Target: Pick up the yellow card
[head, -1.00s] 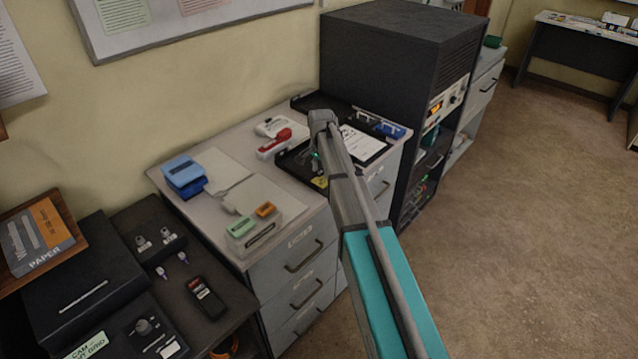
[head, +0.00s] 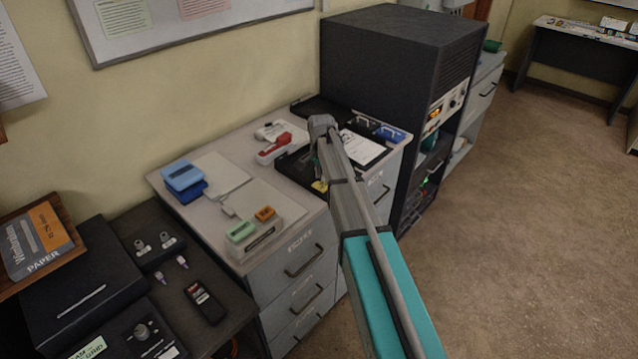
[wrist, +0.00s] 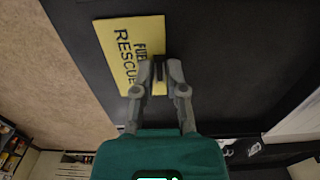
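The yellow card (wrist: 124,48), lettered "FUEL RESCUE", shows face-on over a black surface in the wrist view. In the head view only a small yellow patch of it (head: 319,186) shows at the left of my arm, by the black tray (head: 296,168). My gripper (wrist: 166,68) has its fingertips close together over the card's right edge in the wrist view, with a narrow dark strip between them. Whether they pinch the card is unclear. In the head view my arm mostly hides the gripper.
A red-and-white device (head: 283,148) lies left of the tray. White paper (head: 362,148) and blue items (head: 389,132) lie at its right. A blue box (head: 183,177) and a holder with green and orange pieces (head: 257,236) stand on the cabinet top. A tall black rack (head: 385,65) stands behind.

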